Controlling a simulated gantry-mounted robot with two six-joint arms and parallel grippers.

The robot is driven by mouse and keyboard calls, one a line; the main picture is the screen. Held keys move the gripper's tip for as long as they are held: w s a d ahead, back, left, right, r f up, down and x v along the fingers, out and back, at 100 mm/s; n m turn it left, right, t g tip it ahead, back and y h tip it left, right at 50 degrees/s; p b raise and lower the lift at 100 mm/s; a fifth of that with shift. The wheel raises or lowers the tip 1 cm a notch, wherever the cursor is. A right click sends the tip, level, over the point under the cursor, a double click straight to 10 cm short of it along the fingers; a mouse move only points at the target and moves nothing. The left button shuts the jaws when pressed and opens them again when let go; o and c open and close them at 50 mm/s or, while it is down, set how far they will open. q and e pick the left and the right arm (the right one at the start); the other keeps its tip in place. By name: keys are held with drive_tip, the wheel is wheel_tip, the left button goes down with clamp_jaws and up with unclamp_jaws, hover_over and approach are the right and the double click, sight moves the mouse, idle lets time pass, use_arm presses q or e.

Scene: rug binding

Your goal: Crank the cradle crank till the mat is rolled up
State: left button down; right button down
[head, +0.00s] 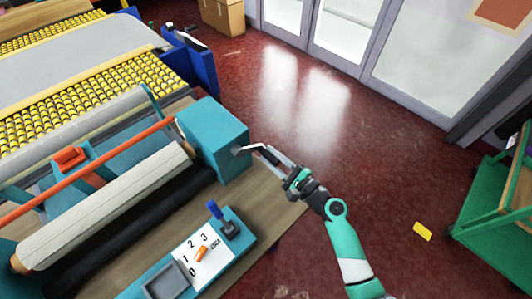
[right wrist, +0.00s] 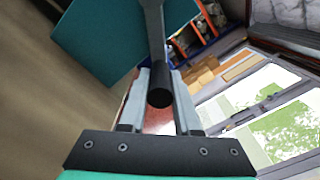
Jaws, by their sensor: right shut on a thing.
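The cradle crank (head: 252,148) sticks out of the right side of a teal box (head: 216,140) at the end of the cradle. My right gripper (head: 291,176) is shut on the crank's dark handle (right wrist: 159,98), which sits between the two fingers in the right wrist view (right wrist: 163,90). The crank's grey arm runs up from the handle to the teal box in that view. A long cream roll (head: 105,207), apparently the mat, lies along the cradle left of the box. How much of it is wound cannot be told. My left gripper is not in view.
A panel with a 0-to-3 dial (head: 202,254) and blue lever (head: 214,210) sits in front of the box. An orange bar (head: 95,165) spans the cradle. A green cart (head: 490,215) stands right. Red floor (head: 330,130) is open beyond the gripper.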

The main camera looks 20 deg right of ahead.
drive_tip(key=shift+a+f, duration=0.1)
idle(0.4)
drive_tip(key=c, duration=0.6)
unclamp_jaws()
drive_tip(key=shift+s, duration=0.3)
drive_tip(key=p+v, duration=0.3)
drive_tip(key=v, duration=0.7)
drive_tip(key=shift+s+d, duration=0.3)
drive_tip(key=shift+s, duration=0.2)
